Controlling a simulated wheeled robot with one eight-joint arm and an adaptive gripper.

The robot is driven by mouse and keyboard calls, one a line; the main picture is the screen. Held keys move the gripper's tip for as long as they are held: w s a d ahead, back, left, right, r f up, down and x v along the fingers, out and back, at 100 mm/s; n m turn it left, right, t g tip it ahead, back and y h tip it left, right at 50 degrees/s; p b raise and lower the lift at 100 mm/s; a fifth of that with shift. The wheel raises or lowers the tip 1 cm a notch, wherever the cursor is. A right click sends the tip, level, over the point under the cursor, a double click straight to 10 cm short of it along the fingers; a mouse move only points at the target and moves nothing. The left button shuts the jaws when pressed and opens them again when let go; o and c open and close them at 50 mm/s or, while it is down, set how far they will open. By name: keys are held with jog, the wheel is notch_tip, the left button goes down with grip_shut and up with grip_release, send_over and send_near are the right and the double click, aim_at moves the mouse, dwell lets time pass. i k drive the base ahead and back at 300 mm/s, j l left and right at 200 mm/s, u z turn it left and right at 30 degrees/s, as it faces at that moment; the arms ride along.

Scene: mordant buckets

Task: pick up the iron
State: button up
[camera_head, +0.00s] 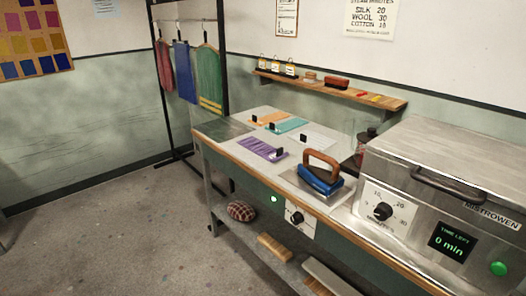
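The iron (320,179) has a blue body and a brown arched handle. It rests on a light metal plate (305,187) on the workbench (228,147), just left of the large steel steamer box. Its handle stands up clear, with nothing on top of it. My gripper is not in view.
The steel steamer (455,170) fills the right side. Colored cloth swatches with black clips, including a purple one (262,149), lie left of the iron. A dark bottle (366,140) stands behind. A wall shelf (330,88) hangs above. The floor (130,230) at left is clear.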

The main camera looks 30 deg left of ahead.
aim_at(324, 182)
jog(key=i+j+u, duration=0.15)
jog(key=j, duration=0.2)
jog(key=j+u, duration=0.15)
jog(key=j, duration=0.2)
jog(key=i+j+u, duration=0.15)
jog(key=j, duration=0.2)
jog(key=i+j+u, duration=0.15)
jog(key=j, duration=0.2)
